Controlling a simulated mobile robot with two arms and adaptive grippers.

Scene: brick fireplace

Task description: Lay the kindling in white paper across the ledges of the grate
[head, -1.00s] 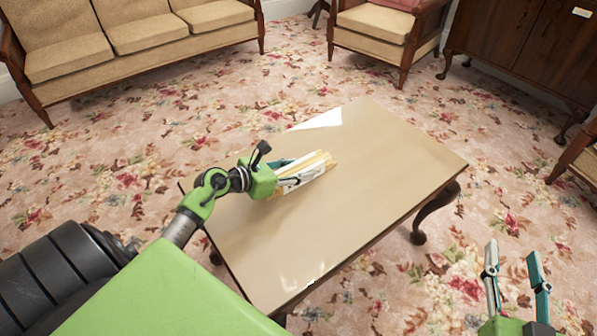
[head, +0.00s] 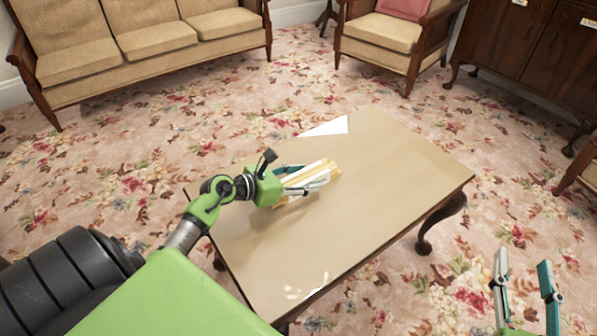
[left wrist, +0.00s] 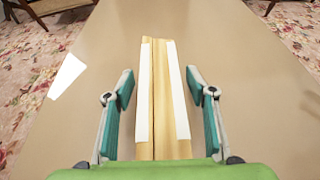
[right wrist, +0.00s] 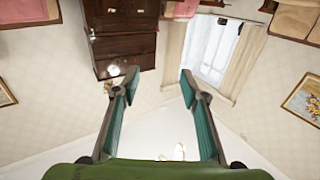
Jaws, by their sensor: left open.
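The kindling is a bundle of pale wooden sticks with white paper strips along it (left wrist: 160,95), lying on the table. In the head view it shows partly (head: 322,168) behind my left gripper (head: 305,178). That gripper, also in the left wrist view (left wrist: 161,92), is open, with one finger on each side of the bundle and a gap on both sides. My right gripper (head: 523,264) is open and empty, off the table at the lower right; the right wrist view shows nothing between its fingers (right wrist: 158,82). The grate is not in view.
The kindling lies on a low wooden table (head: 400,165) with a mostly bare top. A flat white piece (head: 328,127) lies near its far edge. A sofa (head: 150,38), an armchair (head: 390,42) and a dark cabinet (head: 525,50) stand beyond, with open carpet between.

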